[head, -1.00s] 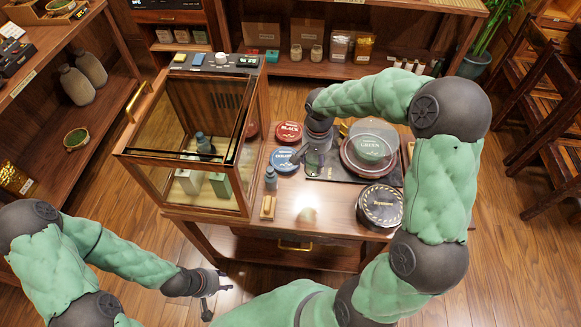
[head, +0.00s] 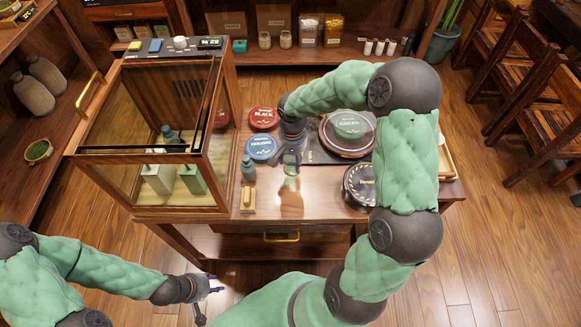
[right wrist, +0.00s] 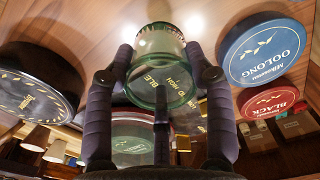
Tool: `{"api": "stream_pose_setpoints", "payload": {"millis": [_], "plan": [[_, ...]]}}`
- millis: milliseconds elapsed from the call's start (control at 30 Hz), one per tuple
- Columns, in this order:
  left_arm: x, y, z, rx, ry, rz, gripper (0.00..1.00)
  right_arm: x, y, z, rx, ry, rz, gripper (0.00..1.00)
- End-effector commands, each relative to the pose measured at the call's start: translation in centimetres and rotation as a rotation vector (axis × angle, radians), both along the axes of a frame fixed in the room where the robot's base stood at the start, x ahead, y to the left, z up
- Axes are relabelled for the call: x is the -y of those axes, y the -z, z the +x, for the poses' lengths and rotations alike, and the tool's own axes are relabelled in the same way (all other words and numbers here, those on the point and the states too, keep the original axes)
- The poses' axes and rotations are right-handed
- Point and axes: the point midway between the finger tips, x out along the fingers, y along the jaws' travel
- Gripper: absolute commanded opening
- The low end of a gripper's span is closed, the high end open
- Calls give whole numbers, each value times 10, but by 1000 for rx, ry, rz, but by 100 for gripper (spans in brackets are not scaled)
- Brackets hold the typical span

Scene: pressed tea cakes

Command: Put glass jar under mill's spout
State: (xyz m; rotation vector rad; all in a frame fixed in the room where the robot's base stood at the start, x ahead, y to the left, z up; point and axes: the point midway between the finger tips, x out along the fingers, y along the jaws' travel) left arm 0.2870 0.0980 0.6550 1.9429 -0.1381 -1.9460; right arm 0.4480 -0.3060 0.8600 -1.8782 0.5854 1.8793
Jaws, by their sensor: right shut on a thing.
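The glass jar (head: 291,166) is clear with a greenish tint, and in the right wrist view the jar (right wrist: 155,85) sits between my fingers with lettering on it. My right gripper (head: 290,150) is shut on it, over the table's middle, right of the blue Oolong tin. I cannot tell whether the jar touches the table. I cannot clearly pick out a mill or its spout; my right arm covers part of the table's right side. My left gripper (head: 208,298) is open and empty, away from the table at the lower left.
A glass cabinet (head: 125,180) fills the table's left. Near the jar are the blue Oolong tin (head: 261,148), red Black tin (head: 263,117), a small grey bottle (head: 248,168) and a black tin (head: 358,188). The front middle is clear.

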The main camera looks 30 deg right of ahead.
Motion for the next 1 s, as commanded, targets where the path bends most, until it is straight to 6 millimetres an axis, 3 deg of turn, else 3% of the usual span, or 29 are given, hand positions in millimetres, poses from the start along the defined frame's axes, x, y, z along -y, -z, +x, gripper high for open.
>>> {"api": "stream_pose_setpoints", "payload": {"millis": [333,767,800,833,867,1000], "plan": [[0,17,0,0,0,0,40,0,46,0,1,0,-1,19],[0,20,0,0,0,0,40,0,51,0,2,0,0,19],[0,19,0,0,0,0,40,0,50,0,2,0,0,66],[0,18,0,0,0,0,40,0,50,0,2,0,0,74],[0,18,0,0,0,0,40,0,50,0,1,0,0,78],[0,18,0,0,0,0,40,0,49,0,1,0,0,78]]}}
